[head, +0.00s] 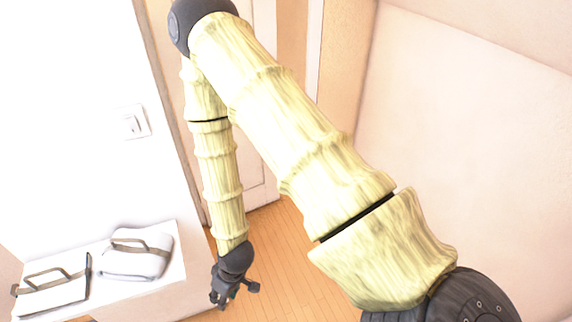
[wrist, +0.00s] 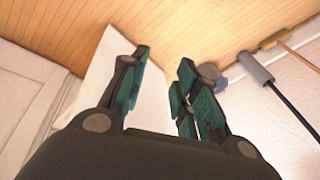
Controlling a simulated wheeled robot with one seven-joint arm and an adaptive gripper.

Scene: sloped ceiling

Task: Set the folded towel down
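Two pale, flat, soft-looking items with brown-grey straps lie on a white surface at the lower left of the head view. One, rounded and light grey (head: 130,262), looks like folded cloth. The other, flatter and white (head: 52,297), lies left of it. I cannot tell whether either is the folded towel. My gripper (head: 222,296) hangs right of the white surface, apart from both items. In the wrist view my gripper (wrist: 162,88) has its fingers spread, with no towel visible between them.
The white surface (head: 150,297) stands against a white wall with a switch plate (head: 133,122). Wooden floor (head: 285,265) is clear to the right. The wrist view shows a pale panel (wrist: 105,68) behind the fingers and rod-like objects (wrist: 258,70) at the right.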

